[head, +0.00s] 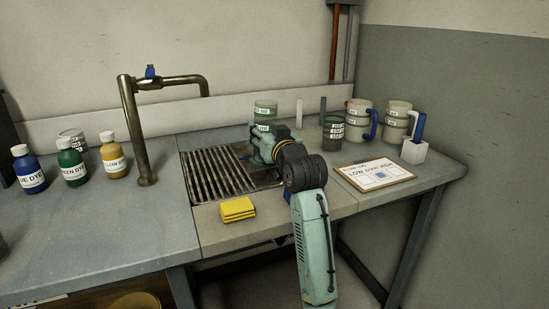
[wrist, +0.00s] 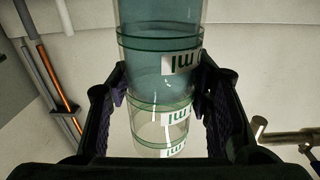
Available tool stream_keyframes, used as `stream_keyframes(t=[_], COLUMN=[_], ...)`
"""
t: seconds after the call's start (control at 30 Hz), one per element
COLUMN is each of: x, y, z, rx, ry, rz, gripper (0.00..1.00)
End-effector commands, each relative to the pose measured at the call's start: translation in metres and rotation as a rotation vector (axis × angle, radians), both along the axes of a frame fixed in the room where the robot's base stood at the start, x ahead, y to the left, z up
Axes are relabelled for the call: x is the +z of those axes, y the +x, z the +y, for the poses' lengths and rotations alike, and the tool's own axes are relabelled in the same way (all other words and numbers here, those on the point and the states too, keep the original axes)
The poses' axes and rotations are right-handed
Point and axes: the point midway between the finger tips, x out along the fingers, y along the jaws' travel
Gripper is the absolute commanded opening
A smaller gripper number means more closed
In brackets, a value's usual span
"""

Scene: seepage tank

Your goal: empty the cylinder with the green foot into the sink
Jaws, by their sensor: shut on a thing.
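My gripper (wrist: 162,92) is shut on a clear cylinder (wrist: 160,45) with green bands and "ml" labels, one finger on each side. The lettering is upside down in the wrist view. Teal liquid fills the part at the top of that picture; the part at the bottom looks clear. The cylinder's foot is out of view there. In the head view my arm hides most of the gripper; a clear, green-banded top (head: 265,109), apparently the held cylinder, shows behind it. The sink (head: 212,172), with a slatted metal grate, lies beside and below the gripper.
A metal tap (head: 140,130) stands left of the sink. A yellow sponge (head: 238,209) lies at its front edge. Several dye bottles (head: 70,162) stand at left. A dark labelled beaker (head: 333,132), pale banded containers (head: 359,120) and a clipboard card (head: 374,174) are at right.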

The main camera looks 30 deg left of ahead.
Motion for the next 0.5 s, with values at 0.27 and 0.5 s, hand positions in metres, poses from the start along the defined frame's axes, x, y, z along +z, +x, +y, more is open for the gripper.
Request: stream_keyframes(t=[0.27, 0.5], x=[0.013, 0.021], y=[0.039, 0.051], z=[-0.071, -0.108], rx=[-0.328, -0.484], ry=[-0.025, -0.04], rz=[-0.03, -0.037], gripper=[0.08, 0.08])
